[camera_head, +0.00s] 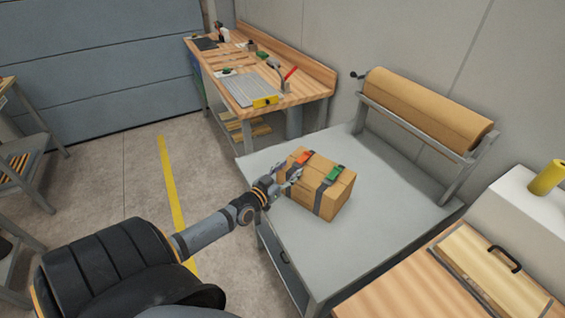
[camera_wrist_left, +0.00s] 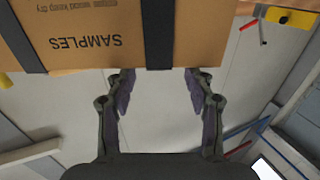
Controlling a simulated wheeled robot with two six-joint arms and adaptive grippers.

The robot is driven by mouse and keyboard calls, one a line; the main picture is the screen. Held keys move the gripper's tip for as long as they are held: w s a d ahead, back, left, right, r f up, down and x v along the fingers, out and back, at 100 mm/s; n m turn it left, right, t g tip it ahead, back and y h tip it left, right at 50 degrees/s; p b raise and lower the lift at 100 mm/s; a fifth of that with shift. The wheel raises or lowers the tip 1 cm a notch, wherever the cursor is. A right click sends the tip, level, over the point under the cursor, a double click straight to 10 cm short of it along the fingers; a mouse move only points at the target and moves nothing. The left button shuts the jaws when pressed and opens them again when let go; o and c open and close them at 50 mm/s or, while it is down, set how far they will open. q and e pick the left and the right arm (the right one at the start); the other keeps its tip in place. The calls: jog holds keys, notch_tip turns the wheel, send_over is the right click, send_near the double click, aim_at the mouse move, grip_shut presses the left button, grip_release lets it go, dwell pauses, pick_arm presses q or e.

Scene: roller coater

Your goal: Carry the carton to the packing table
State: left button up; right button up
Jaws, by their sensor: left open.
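The brown carton (camera_head: 338,200), with dark straps and an orange and a green buckle, sits on a grey table (camera_head: 383,232). This table carries a roll of brown paper, which fits a packing table. My left gripper (camera_head: 284,183) is at the carton's near left side. In the left wrist view the carton (camera_wrist_left: 95,45) fills the top, with "SAMPLES" upside down and a dark strap. The open, empty fingers (camera_wrist_left: 160,78) reach its edge, one on each side of the strap. Whether they touch it cannot be told. My right gripper is out of view.
The paper roll (camera_head: 425,105) stands along the table's back. A wooden workbench (camera_head: 300,92) with tools is behind left. A wooden surface with a handled board (camera_head: 490,265) is at front right. A yellow line (camera_head: 173,185) crosses open floor at left.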

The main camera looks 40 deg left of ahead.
pick_arm(q)
jog(key=s, duration=0.4)
jog(key=shift+s+p, duration=0.2)
jog(key=shift+p, duration=0.2)
